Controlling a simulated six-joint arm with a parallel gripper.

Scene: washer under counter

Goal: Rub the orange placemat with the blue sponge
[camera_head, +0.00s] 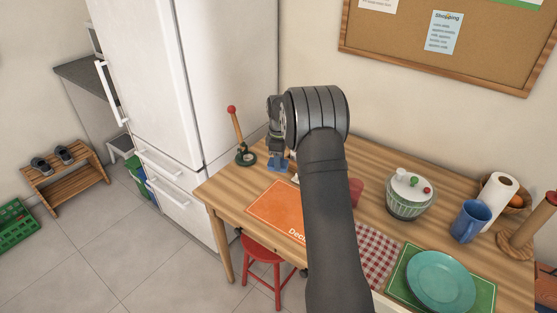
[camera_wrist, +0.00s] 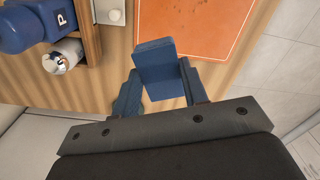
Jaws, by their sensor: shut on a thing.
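The blue sponge (camera_wrist: 158,55) is between the two fingers of my gripper (camera_wrist: 160,82) in the wrist view, and the gripper is shut on it. The orange placemat (camera_wrist: 206,22) lies on the wooden table to the right of the sponge there. In the head view the orange placemat (camera_head: 273,205) lies near the table's front left edge, its right part hidden behind my arm. My gripper (camera_head: 277,155) is beyond the mat, near the table's back left, with the blue sponge (camera_head: 279,164) low over the wood. I cannot tell whether the sponge touches the table.
A red-knobbed stick on a dark round base (camera_head: 246,158) stands left of my gripper. A pink-red cup (camera_head: 356,190), lidded pot (camera_head: 408,196), blue mug (camera_head: 469,222) and teal plate (camera_head: 440,281) stand further right.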

